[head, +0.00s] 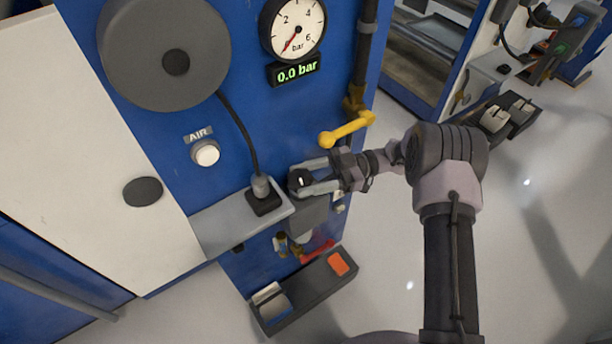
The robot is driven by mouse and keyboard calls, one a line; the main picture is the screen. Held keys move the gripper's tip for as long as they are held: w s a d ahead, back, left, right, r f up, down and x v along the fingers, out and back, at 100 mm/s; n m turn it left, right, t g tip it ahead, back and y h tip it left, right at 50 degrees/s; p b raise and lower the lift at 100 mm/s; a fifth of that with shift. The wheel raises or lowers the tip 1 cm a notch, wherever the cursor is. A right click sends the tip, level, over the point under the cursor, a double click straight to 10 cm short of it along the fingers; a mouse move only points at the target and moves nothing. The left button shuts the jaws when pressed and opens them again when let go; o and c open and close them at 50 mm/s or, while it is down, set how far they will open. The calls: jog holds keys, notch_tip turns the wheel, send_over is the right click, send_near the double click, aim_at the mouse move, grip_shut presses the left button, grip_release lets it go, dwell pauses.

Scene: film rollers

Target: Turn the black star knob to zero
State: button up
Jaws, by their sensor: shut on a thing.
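The black star knob (299,181) sits on a grey regulator body (306,214) low on the blue machine panel, with a small white mark on its face. My gripper (312,178) reaches in from the right and is shut on the knob, one finger above it and one below. The round gauge (297,28) above has its red needle at the low end of the scale. The display (293,71) under it reads 0.0 bar in green.
A yellow lever (346,130) is just above my gripper. Left of the knob, a grey shelf (225,227) carries a black cabled device (264,197). Below are a red handle (318,252) and a foot pedal unit (305,290).

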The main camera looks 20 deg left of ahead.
jog(key=shift+n+g+h, duration=0.7)
jog(key=shift+n+g, duration=0.2)
jog(key=shift+g, duration=0.1)
jog(key=shift+a, duration=0.1)
jog(key=o, duration=1.1)
jog(key=shift+w, duration=0.1)
